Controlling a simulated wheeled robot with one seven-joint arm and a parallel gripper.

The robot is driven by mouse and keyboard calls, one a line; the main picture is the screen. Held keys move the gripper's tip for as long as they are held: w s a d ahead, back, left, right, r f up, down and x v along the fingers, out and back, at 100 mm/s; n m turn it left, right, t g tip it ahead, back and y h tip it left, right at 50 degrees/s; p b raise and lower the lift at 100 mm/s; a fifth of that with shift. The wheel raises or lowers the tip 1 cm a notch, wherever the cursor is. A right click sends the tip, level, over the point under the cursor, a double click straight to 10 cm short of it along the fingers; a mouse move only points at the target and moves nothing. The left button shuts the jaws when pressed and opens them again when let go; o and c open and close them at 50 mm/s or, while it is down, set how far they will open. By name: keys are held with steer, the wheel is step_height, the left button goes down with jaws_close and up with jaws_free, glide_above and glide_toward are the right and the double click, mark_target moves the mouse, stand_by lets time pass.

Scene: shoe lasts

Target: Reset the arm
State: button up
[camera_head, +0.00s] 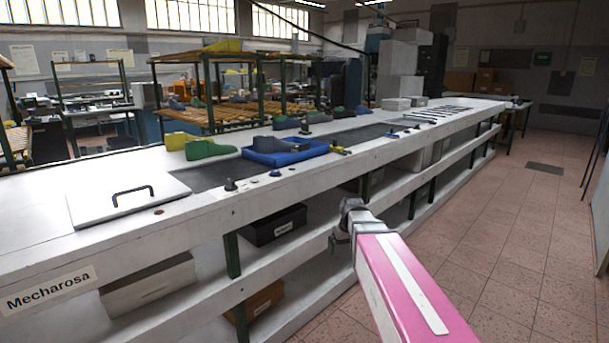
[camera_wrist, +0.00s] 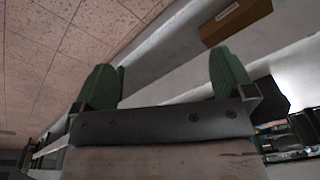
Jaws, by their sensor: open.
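My gripper (camera_wrist: 166,85) shows in the wrist view with its two green fingers spread wide apart. Nothing is between them. In the head view my pink and white arm reaches from the lower right toward the front of the long white workbench (camera_head: 60,236). The gripper itself cannot be made out clearly there. A blue tray (camera_head: 288,158) on the bench holds a dark shoe last. A green shoe last (camera_head: 209,149) and a yellow one (camera_head: 181,140) stand to the left of the tray. My arm is apart from all of them.
The brown box also shows in the wrist view (camera_wrist: 236,20). A wooden rack stands behind the bench. The tiled floor (camera_head: 500,225) at right is clear.

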steer(key=s+d+f+m, duration=0.1)
steer(key=s+d+f, duration=0.1)
steer(key=s+f, duration=0.3)
steer(key=s+d+f+m+g, duration=0.1)
steer(key=s+f, duration=0.4)
steer(key=s, duration=0.5)
steer(key=shift+d+f+m+h, duration=0.3)
steer(key=shift+d+f+h, duration=0.1)
steer(key=shift+d, duration=0.2)
stand_by(0.3)
